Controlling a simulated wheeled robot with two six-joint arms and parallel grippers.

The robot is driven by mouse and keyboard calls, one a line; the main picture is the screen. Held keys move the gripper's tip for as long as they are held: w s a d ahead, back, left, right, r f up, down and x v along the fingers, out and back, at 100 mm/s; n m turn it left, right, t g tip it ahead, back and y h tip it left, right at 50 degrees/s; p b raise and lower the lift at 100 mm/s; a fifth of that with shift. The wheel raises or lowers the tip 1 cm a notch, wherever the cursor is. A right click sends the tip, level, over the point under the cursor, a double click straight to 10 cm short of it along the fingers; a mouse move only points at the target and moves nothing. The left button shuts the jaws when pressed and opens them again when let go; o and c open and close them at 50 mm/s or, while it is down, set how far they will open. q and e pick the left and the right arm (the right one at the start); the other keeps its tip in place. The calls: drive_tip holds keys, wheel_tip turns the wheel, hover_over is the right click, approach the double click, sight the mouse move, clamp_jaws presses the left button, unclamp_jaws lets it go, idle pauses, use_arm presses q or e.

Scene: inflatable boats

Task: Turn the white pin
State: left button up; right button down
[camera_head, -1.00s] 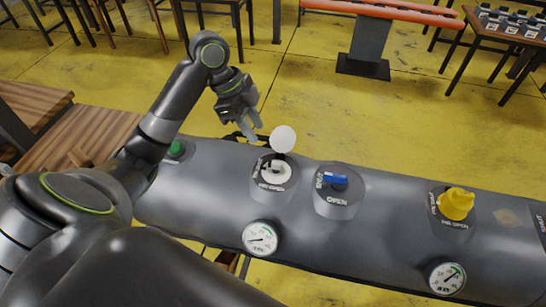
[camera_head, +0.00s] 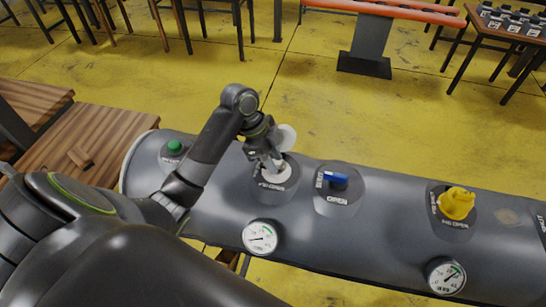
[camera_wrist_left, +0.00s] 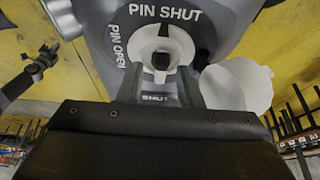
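The white pin (camera_head: 276,172) sits on a round grey mount on top of the dark grey tube, below my left gripper (camera_head: 266,166). In the left wrist view the white pin (camera_wrist_left: 172,42) is a white round part with a dark centre, under labels reading PIN SHUT and PIN OPEN. A black mark on it is by PIN SHUT. My left gripper (camera_wrist_left: 160,88) has its two fingers apart, on either side below the dark centre. Whether they touch it, I cannot tell. A white round cap (camera_head: 288,134) is beside the pin, also seen in the wrist view (camera_wrist_left: 237,85). My right gripper is out of view.
Along the tube (camera_head: 385,236) are a green button (camera_head: 174,147), a blue lever (camera_head: 336,177), a yellow knob (camera_head: 457,203) and gauges (camera_head: 260,237). A wooden table (camera_head: 85,135) stands at the left.

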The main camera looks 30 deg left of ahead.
use_arm(q)
clamp_jaws()
drive_tip(key=shift+r+n+p, duration=0.25)
drive_tip(key=shift+n+p, duration=0.35)
drive_tip(key=shift+p, duration=0.4)
drive_tip(key=n+t+p, duration=0.1)
drive_tip(key=n+p, duration=0.1)
drive_tip(key=n+y+p, duration=0.1)
drive_tip(key=n+p, duration=0.1)
drive_tip(key=p, duration=0.1)
drive_tip(key=shift+s+d+r+t, duration=0.1)
drive_tip(key=shift+s+t, duration=0.1)
drive_tip(key=shift+t, duration=0.2)
drive_tip(key=shift+n+t+y+p, duration=0.3)
drive_tip(key=shift+n+p, duration=0.4)
drive_tip(key=shift+n, duration=0.3)
drive_tip(key=n, duration=0.2)
drive_tip(key=shift+d+f+n+t+y+p, duration=0.2)
drive_tip(key=shift+f+n+t+y+p, duration=0.1)
drive_tip(key=shift+y+p, duration=0.1)
drive_tip(key=n, duration=0.2)
drive_tip(key=n+y, duration=0.1)
drive_tip(key=n, duration=0.1)
drive_tip(key=shift+s+d+n+y, duration=0.1)
drive_tip(key=shift+d+n+y, duration=0.05)
drive_tip(key=shift+n+y, duration=0.95)
drive_tip(key=shift+n, duration=0.9)
